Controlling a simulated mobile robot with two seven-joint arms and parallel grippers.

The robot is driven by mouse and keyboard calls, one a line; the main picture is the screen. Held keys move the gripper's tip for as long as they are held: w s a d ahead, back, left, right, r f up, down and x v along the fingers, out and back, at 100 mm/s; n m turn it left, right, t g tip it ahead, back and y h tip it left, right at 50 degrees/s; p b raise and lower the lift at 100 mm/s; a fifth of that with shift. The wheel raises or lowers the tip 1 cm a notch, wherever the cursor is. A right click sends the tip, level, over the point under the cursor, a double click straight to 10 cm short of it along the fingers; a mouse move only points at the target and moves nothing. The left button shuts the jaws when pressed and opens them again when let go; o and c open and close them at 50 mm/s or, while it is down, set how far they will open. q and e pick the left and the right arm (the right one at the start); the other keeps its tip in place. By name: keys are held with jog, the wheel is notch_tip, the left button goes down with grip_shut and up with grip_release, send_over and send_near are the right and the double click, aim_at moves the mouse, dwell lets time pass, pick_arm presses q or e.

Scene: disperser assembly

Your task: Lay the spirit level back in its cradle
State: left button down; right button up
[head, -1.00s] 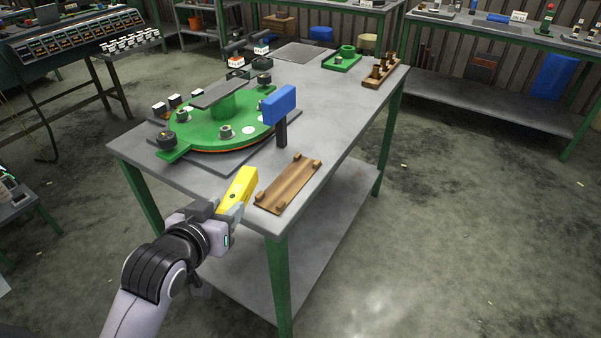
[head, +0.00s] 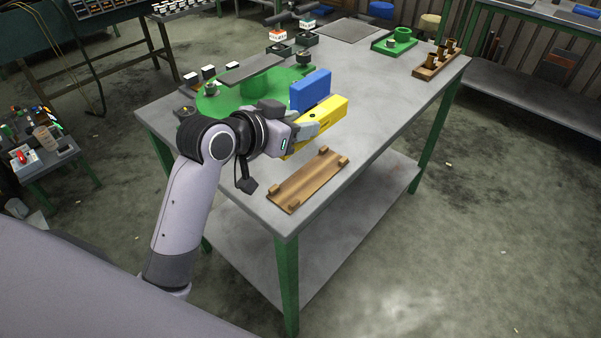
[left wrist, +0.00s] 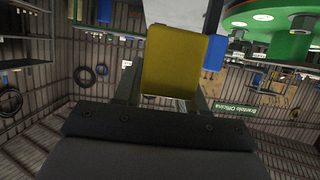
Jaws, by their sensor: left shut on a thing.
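The yellow spirit level (head: 328,117) is held in my left gripper (head: 305,133), which is shut on it. The level sits above the table, behind the wooden cradle in the head view. In the left wrist view the level's yellow end (left wrist: 172,62) fills the space between the fingers. The brown wooden cradle (head: 308,181) lies empty on the table near its front right edge, with small raised blocks at its corners. My right gripper is not in view.
A green round fixture (head: 222,100) is on the table at left. A green tray (head: 384,45) and a wooden rack (head: 437,62) stand at the far end. Bare table (head: 385,120) lies right of the level.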

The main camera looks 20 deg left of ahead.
pick_arm(q)
notch_tip(320, 180, down, 12)
jog(key=shift+w+f+b, duration=0.1)
jog(key=shift+f+b, duration=0.05)
jog(key=shift+b, duration=0.5)
jog(key=c, duration=0.6)
grip_release()
jog(key=shift+f, duration=0.2)
jog(key=shift+c, duration=0.2)
jog(key=shift+r, duration=0.2)
jog(key=v, duration=1.2)
jog(key=shift+f, duration=0.15)
